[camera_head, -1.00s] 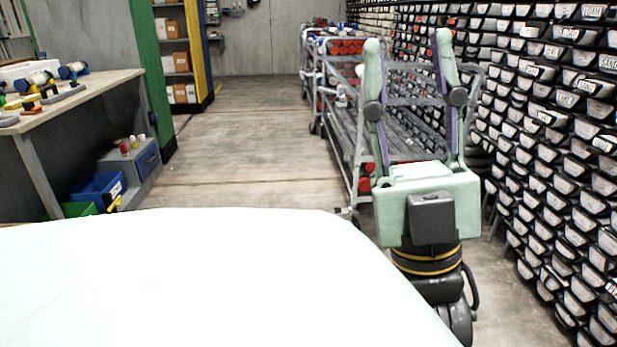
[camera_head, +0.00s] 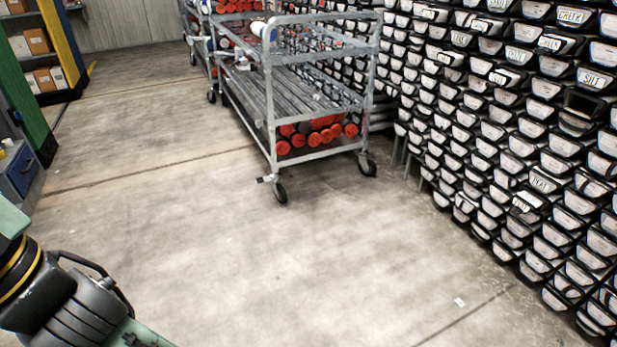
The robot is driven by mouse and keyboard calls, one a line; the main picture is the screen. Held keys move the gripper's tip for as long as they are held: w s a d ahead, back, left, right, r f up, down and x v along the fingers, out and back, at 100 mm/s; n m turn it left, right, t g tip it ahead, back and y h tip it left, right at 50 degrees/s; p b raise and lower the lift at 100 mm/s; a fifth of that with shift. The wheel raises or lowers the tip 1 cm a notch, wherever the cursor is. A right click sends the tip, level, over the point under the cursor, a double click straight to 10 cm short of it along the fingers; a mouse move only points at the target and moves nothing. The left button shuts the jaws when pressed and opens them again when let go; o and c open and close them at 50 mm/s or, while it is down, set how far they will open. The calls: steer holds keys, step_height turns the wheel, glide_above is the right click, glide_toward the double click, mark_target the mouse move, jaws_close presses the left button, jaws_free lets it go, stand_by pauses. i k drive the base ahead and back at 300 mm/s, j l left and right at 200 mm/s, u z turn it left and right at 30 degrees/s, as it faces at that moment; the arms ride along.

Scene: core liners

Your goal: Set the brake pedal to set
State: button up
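The grey metal cart (camera_head: 270,90) stands right of the picture's top middle, with its near end facing me. Only part of my arm shows at the lower left, well apart from the cart. My gripper's fingers are outside the picture.
Red-capped tubes (camera_head: 315,134) lie on the cart's lower shelf. A wall of labelled core boxes (camera_head: 530,150) runs along the right. A blue drawer box (camera_head: 20,170) stands at the left edge. The concrete floor (camera_head: 250,260) before the cart is clear.

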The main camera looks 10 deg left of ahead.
mark_target(261, 180)
steer(key=u, duration=0.45)
steer(key=i+j, duration=0.1)
steer(key=i, duration=2.3)
steer(key=i+j, duration=0.15)
steer(key=i, duration=1.1)
